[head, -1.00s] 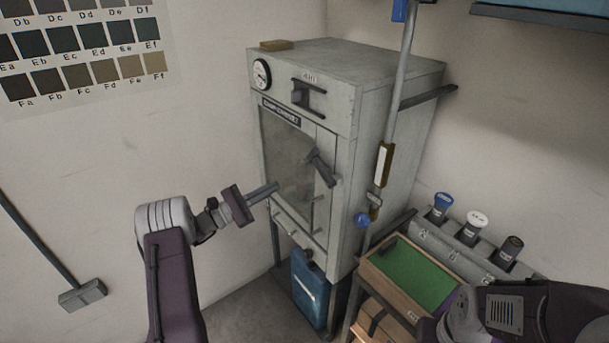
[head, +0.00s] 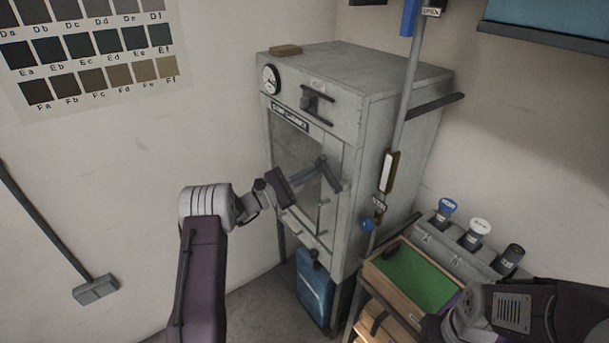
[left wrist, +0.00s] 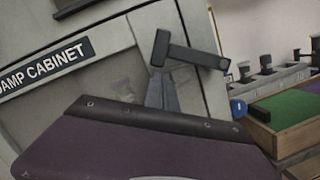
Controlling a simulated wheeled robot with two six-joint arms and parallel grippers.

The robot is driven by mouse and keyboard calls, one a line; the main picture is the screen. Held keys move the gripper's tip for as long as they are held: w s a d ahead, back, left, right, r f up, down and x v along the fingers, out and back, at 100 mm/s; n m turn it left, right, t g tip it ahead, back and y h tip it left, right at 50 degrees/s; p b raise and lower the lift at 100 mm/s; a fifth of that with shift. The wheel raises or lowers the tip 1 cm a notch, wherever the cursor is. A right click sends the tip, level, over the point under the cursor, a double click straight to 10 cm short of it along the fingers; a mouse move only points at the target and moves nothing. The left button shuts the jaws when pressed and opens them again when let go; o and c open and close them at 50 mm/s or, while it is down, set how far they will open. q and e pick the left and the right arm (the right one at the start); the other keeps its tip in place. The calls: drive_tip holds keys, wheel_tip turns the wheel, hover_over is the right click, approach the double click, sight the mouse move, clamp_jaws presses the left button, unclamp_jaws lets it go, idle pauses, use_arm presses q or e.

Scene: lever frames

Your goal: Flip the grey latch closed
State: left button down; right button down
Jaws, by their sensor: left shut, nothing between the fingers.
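The grey latch (head: 331,176) is a dark grey bar on the front of the damp cabinet (head: 345,115), at the right side of its glass door. In the head view it slants down to the right. In the left wrist view the latch (left wrist: 190,54) shows as a bar with a block at its left end. My left gripper (head: 320,162) is shut and empty, its fingertips close to the latch. In the left wrist view the fingertips lie just below the bar; I cannot tell whether they touch it. My right gripper's fingers are out of sight.
A grey pole (head: 398,130) with labels stands right of the cabinet front. A green-lined wooden tray (head: 420,275) and a grey rack (head: 455,250) with several knobs are at lower right. A blue container (head: 315,287) is below the cabinet. Floor left of it is clear.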

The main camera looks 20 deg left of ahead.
use_arm(q)
drive_tip(key=shift+d, duration=0.1)
drive_tip(key=shift+r, duration=0.1)
idle(0.3)
drive_tip(key=s+d+r+m+g+b, duration=0.1)
drive_tip(key=r+m+b, duration=0.1)
drive_tip(key=m+b, duration=0.2)
drive_tip(key=d+r+m+g+b, duration=0.1)
drive_tip(key=r+m+b, duration=0.1)
drive_tip(key=m+b, duration=0.2)
drive_tip(key=s+d+r+m+g+b, duration=0.1)
drive_tip(key=r+m+b, duration=0.1)
drive_tip(key=b, duration=0.3)
drive_tip(key=shift+s+d+r+m+b, duration=0.1)
drive_tip(key=shift+s+r+m+b, duration=0.25)
drive_tip(key=shift+m, duration=0.55)
drive_tip(key=shift+s+d+r+m+y+b, duration=0.45)
drive_tip(key=shift+d+r+m+b, duration=0.3)
drive_tip(key=shift+m+b, duration=0.6)
drive_tip(key=shift+s, duration=0.1)
